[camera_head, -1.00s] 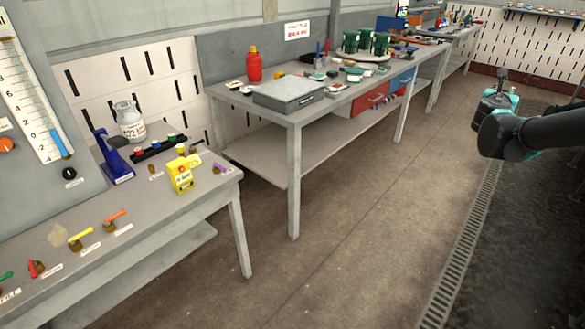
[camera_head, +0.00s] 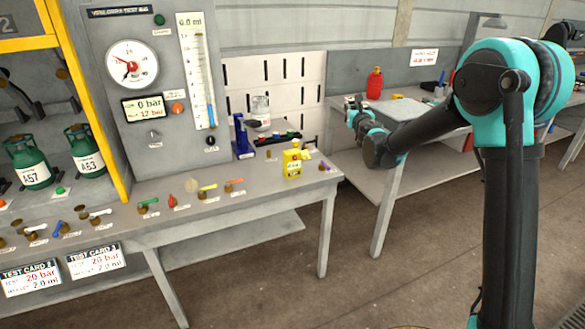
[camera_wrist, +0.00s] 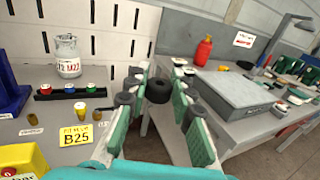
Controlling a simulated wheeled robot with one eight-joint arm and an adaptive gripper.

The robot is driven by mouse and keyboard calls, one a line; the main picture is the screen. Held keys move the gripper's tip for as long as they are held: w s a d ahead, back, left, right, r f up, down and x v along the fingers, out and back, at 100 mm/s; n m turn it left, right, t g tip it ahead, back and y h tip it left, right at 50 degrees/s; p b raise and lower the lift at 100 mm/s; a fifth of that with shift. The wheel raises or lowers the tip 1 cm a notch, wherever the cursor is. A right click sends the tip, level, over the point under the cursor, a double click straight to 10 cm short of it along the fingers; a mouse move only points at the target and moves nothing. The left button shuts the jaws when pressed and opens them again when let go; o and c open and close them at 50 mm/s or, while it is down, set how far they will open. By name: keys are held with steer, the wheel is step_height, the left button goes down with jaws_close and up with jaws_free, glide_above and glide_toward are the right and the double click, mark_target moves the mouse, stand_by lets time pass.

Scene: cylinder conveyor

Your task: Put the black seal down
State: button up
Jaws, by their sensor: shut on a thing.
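The black seal (camera_wrist: 158,90) is a small dark ring between the fingertips in the wrist view. My gripper (camera_wrist: 158,92) is shut on it and holds it in the air. In the head view my gripper (camera_head: 355,106) is in front of the back table, to the right of the grey test bench (camera_head: 255,205); the seal cannot be made out there. The bench top shows to the left of the fingers in the wrist view.
A grey case (camera_wrist: 235,92) and red bottle (camera_wrist: 203,51) are on the back table.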

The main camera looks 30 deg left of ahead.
steer(key=s+a+f+n+g+y, duration=0.2)
steer(key=a+f+y, duration=0.15)
steer(key=a, duration=0.45)
steer(key=s+a+f+n+g+y, duration=0.25)
steer(key=a+f, duration=0.25)
steer(key=a, duration=0.3)
glide_above(307, 171)
step_height(307, 171, down, 16)
steer(key=shift+r, duration=0.1)
steer(key=shift+f, duration=2.2)
steer(key=shift+f, duration=0.15)
steer(key=o, duration=0.5)
